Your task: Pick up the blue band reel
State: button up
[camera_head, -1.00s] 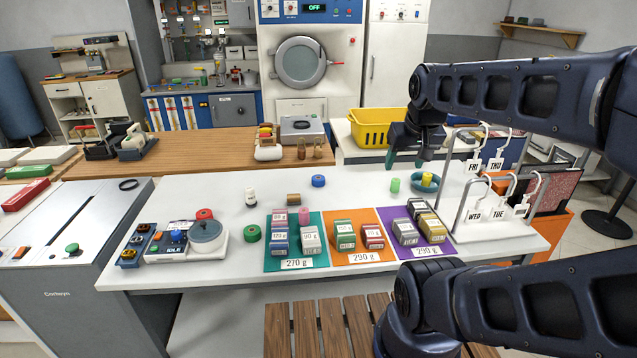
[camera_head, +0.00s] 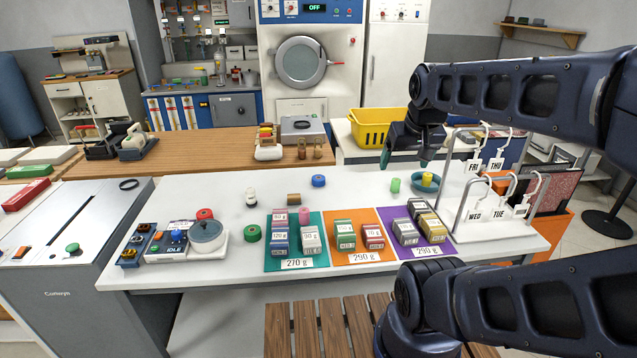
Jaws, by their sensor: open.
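The blue band reel (camera_head: 318,181) is a small, short blue cylinder on the white table, near its back edge and left of my gripper. It stands apart from other things. My gripper (camera_head: 405,166) is open and empty above the back right part of the table, right of the reel and higher than it. Nothing hides the reel.
Coloured mats (camera_head: 356,258) with weighted boxes fill the front. A hanger rack (camera_head: 463,205) stands at the right. A yellow basket (camera_head: 372,138) is behind.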

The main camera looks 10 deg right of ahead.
jog(key=w+r+m, duration=0.2)
jog(key=w+m, duration=0.2)
jog(key=w, duration=0.4)
jog(key=m+g, duration=0.5)
jog(key=m, duration=1.9)
send_over(319, 178)
notch_tip(319, 178, down, 31)
jog(key=shift+w+a+f, duration=0.1)
jog(key=shift+w+f, duration=0.05)
jog(key=shift+f, duration=4.95)
jog(key=c, duration=1.1)
jog(key=shift+r, duration=0.1)
